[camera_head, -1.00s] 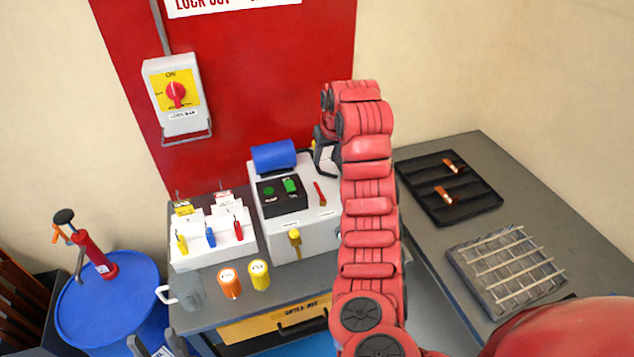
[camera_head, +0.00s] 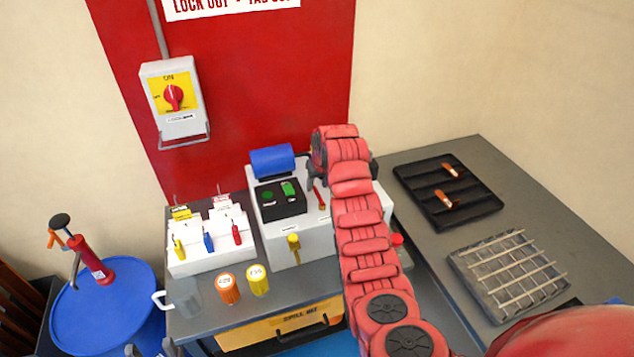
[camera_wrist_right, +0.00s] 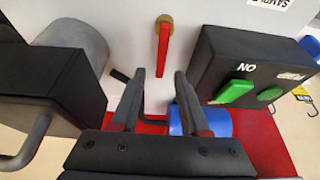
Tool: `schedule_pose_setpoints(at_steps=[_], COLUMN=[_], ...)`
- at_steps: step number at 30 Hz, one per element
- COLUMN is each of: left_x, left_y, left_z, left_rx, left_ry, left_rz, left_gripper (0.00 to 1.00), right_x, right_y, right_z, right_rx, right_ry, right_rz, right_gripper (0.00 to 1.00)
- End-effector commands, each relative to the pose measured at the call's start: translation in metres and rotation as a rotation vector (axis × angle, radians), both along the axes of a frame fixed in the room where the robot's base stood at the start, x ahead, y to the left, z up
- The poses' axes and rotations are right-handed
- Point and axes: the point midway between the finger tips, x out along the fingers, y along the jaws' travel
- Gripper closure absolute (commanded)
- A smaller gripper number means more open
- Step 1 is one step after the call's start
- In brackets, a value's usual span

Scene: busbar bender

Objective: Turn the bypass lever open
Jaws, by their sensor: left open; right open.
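A red lever (camera_head: 319,197) on a brass hub stands on top of the white machine (camera_head: 320,236). I take it as the bypass lever; its label is not readable. In the right wrist view the red lever (camera_wrist_right: 163,50) points from its hub toward my right gripper (camera_wrist_right: 161,75). The fingers are open, one on each side of the lever's end in the picture; contact cannot be told. In the head view my right gripper (camera_head: 312,178) is mostly hidden behind its arm. My left gripper (camera_head: 150,349) shows only its open fingertips at the bottom edge.
A black box with a green switch (camera_head: 289,190) and a blue cylinder (camera_head: 272,160) sit beside the lever. A yellow-handled valve (camera_head: 294,243) is on the machine's front. Orange (camera_head: 228,289) and yellow (camera_head: 258,281) containers stand in front. A black tray (camera_head: 448,188) lies right.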

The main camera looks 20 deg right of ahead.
Motion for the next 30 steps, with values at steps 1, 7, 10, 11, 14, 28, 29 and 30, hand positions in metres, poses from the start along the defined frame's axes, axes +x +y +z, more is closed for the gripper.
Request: schedule_pose_setpoints(at_steps=[1,7,10,11,14,28,29,30], left_x=[0.000,0.000,0.000,0.000,0.000,0.000,0.000,0.000], left_y=[0.000,0.000,0.000,0.000,0.000,0.000,0.000,0.000], left_z=[0.003,0.006,0.006,0.006,0.006,0.006,0.006,0.006], left_rx=[0.000,0.000,0.000,0.000,0.000,0.000,0.000,0.000], left_ry=[0.000,0.000,0.000,0.000,0.000,0.000,0.000,0.000], left_rz=[0.000,0.000,0.000,0.000,0.000,0.000,0.000,0.000], left_gripper=[0.50,0.50,0.50,0.50,0.50,0.50,0.50,0.50], right_x=[0.002,0.006,0.007,0.007,0.007,0.006,0.006,0.006], right_y=[0.000,0.000,0.000,0.000,0.000,0.000,0.000,0.000], right_z=[-0.002,-0.014,-0.015,-0.015,-0.015,-0.015,-0.015,-0.015], right_rx=[0.000,-0.001,-0.002,-0.002,-0.002,-0.001,-0.001,-0.001], right_ry=[-0.001,-0.001,-0.004,-0.004,-0.004,-0.003,-0.003,-0.003], right_rz=[0.000,0.001,0.000,0.000,0.000,0.001,0.001,0.001], right_gripper=[0.55,0.55,0.55,0.55,0.55,1.00,1.00,1.00])
